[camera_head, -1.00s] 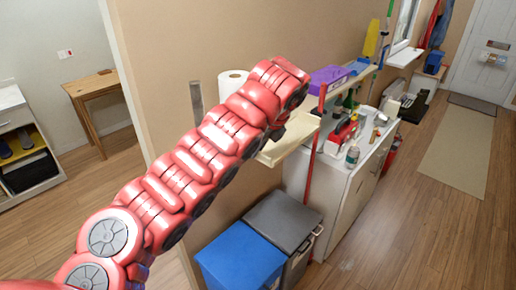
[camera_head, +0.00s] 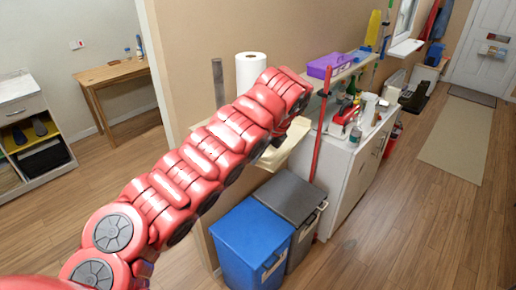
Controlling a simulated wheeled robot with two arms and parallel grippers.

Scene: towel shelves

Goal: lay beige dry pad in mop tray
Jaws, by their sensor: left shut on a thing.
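My left arm reaches in from the lower left, and its gripper (camera_head: 282,140) is mostly hidden behind the red wrist. It is shut on a beige cloth-like pad (camera_head: 284,154), which shows just below the wrist, in front of the wall and above the bins in the picture. Part of the pad is hidden by my arm. I cannot tell which thing is the mop tray. A purple open container (camera_head: 330,65) is on the wall shelf beyond the wrist. My right gripper is not in view.
A blue bin (camera_head: 246,240) and a grey bin (camera_head: 291,197) stand below the pad. A cluttered white cabinet (camera_head: 352,180) stands behind them, with a red pole (camera_head: 320,135) at its near end. A white paper roll (camera_head: 251,70) is behind my arm. Floor at right is clear.

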